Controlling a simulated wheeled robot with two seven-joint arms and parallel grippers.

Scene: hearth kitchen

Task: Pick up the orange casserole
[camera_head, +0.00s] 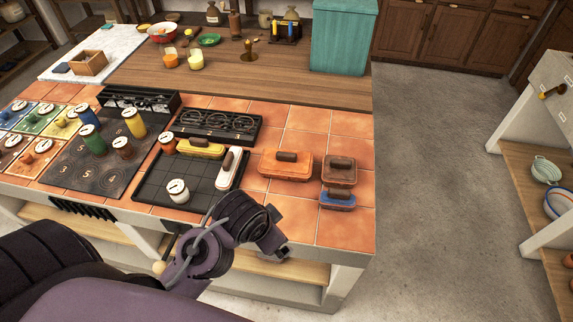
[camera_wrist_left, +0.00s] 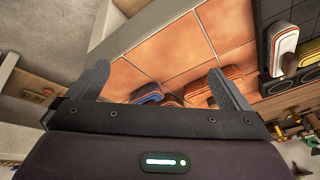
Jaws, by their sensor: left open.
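The orange casserole (camera_head: 285,168) stands on the terracotta-tiled counter, with a dark brown handle on its lid. In the left wrist view an orange side of it (camera_wrist_left: 200,90) shows beyond my jaws, partly hidden by the right-hand finger. My left gripper (camera_head: 274,244) is at the counter's front edge, nearer to me than the casserole and apart from it. Its two fingers stand wide open with nothing between them in the left wrist view (camera_wrist_left: 162,85). My right gripper is in neither view.
A smaller brownish-orange casserole (camera_head: 339,170) and a blue one (camera_head: 338,199) stand just right of the orange one. A white casserole (camera_head: 231,168) and a yellow one (camera_head: 200,148) are on the black grid tray (camera_head: 160,182) to its left. Bare tiles lie in front (camera_head: 290,212).

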